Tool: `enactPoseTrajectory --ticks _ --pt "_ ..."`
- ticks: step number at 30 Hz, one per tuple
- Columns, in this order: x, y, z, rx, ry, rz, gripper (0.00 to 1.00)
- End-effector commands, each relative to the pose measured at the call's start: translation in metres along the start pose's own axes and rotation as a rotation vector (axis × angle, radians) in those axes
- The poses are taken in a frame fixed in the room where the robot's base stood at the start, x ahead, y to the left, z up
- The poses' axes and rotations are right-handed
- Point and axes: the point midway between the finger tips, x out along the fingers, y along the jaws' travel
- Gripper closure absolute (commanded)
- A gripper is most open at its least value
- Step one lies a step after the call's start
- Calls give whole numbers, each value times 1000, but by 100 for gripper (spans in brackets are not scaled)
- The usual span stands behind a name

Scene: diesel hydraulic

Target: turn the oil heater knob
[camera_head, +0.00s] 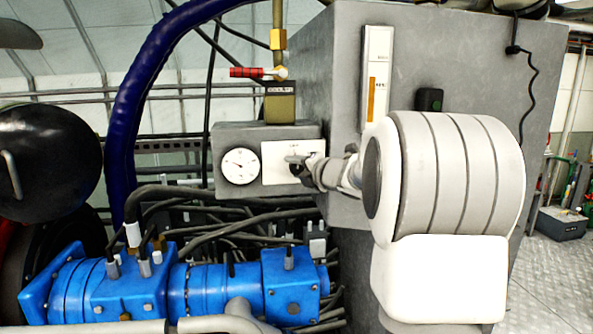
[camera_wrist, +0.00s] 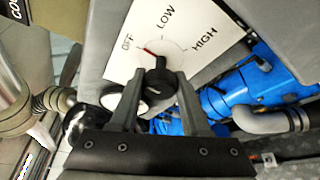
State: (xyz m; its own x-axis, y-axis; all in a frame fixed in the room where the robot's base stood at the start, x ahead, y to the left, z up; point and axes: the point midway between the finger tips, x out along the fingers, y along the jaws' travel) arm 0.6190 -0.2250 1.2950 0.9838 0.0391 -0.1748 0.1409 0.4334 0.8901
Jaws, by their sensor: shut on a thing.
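The oil heater knob (camera_wrist: 158,82) is black and round, on a white plate (camera_wrist: 190,28) marked OFF, LOW and HIGH. A red pointer mark by the knob lies towards OFF in the wrist view. My gripper (camera_wrist: 157,92) has one finger on each side of the knob and is shut on it. In the head view my gripper (camera_head: 297,161) reaches from the right to the white plate (camera_head: 275,172) on the grey box, and its fingers largely hide the knob there.
A round gauge (camera_head: 240,166) sits left of the plate, below a block labelled COOLER (camera_head: 280,103). A red-handled valve (camera_head: 258,72) is above. A blue pump (camera_head: 180,288) and several hoses lie below. A grey tank (camera_head: 320,75) stands close behind my arm.

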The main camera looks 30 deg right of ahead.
Motion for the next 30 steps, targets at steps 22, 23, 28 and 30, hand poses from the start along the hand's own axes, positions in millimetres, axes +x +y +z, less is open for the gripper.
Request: enactPoseTrajectory --ticks 22,23,28,30 --pt "1 -4 -2 628 1 261 100" --pt "1 -4 -2 654 0 273 100" --pt "1 -5 -3 803 1 333 100" --pt "1 -5 -3 864 1 359 100"
